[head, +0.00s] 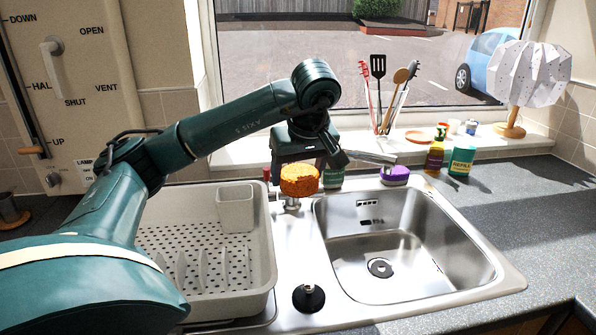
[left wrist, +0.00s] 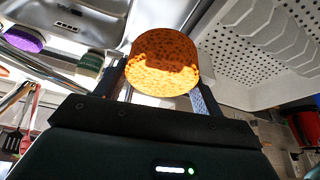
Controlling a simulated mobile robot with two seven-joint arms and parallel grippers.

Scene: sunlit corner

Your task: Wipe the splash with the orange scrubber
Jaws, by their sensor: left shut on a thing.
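The orange scrubber (head: 299,181) is a round, speckled sponge-like piece. My left gripper (head: 297,166) is shut on it and holds it by the back of the sink, near the drying rack's right end. In the left wrist view the scrubber (left wrist: 163,65) sits between the two fingers of my left gripper (left wrist: 158,88). I cannot make out a splash in either view; the arm and gripper hide part of the area behind. My right gripper is not in view.
A steel sink (head: 418,238) lies to the right, with a tap (head: 370,157) behind it. A grey drying rack (head: 262,268) stands left. A black plug (head: 309,298) is on the steel in front. A purple sponge (head: 395,177) and bottles (head: 434,160) stand behind. The right worktop (head: 525,215) is clear.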

